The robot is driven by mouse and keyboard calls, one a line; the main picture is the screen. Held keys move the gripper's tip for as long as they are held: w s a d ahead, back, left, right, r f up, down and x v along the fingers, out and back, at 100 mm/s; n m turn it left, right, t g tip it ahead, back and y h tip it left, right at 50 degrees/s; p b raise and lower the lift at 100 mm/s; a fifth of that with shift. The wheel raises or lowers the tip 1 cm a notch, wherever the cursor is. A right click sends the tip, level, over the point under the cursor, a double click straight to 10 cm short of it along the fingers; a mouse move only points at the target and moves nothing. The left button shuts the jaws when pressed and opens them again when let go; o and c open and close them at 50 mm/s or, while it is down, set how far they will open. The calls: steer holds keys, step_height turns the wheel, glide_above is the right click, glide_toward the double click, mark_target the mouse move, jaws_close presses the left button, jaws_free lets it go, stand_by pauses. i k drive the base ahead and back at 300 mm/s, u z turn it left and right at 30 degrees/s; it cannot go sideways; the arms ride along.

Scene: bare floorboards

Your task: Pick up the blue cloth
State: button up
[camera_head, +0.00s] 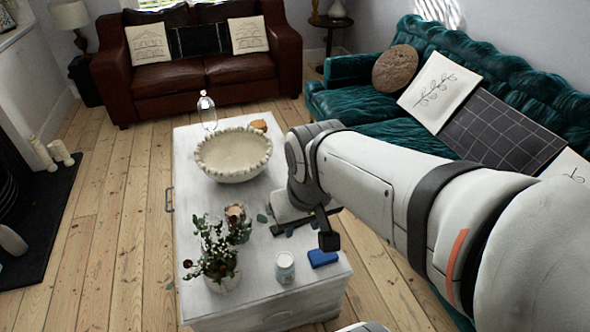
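The blue cloth (322,257) is a small, flat, folded-looking blue piece. It lies on the white table (262,300) near its front right corner.
A white jar candle (285,267) stands just left of the cloth. A potted plant (219,262) stands further left. A large cream bowl (233,153) and a glass bottle (207,113) are further back. A green sofa (480,90) is right; a brown sofa (195,75) is behind.

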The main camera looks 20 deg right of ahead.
mark_target(316, 257)
steer(key=z, duration=0.1)
steer(key=i, duration=0.35)
steer(key=z, duration=0.45)
steer(key=k, duration=0.8)
steer(key=z, duration=0.2)
steer(key=i, duration=0.8)
steer(key=u, duration=0.1)
